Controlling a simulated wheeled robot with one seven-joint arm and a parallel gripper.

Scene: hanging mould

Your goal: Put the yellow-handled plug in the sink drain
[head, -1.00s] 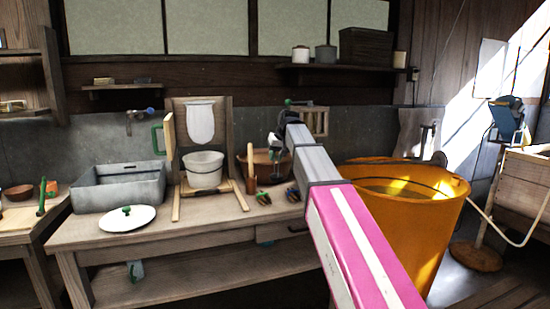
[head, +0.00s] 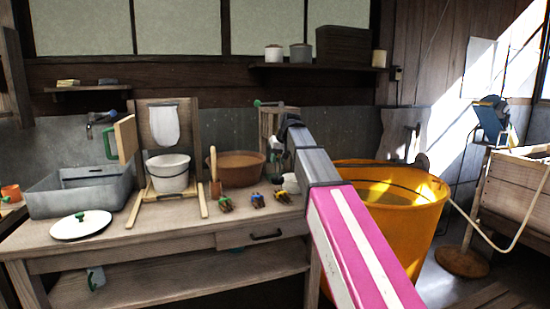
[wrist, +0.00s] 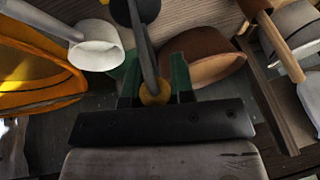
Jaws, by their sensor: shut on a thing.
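My gripper (wrist: 155,88) has green fingers, shut on the yellow knob of the plug (wrist: 155,92). A grey rod runs from the knob to a black round end at the top of the wrist view. The grey sink (head: 85,203) stands at the left end of the workbench, under a wall tap (head: 100,120). It is well left of my arm. Its drain is hidden by the front wall.
A white bucket (head: 167,176) on a wooden stand, a brown bowl (head: 240,170) and small coloured tools (head: 257,200) lie between sink and arm. A white lid (head: 80,226) lies before the sink. A large orange tub (head: 415,215) stands right of the bench.

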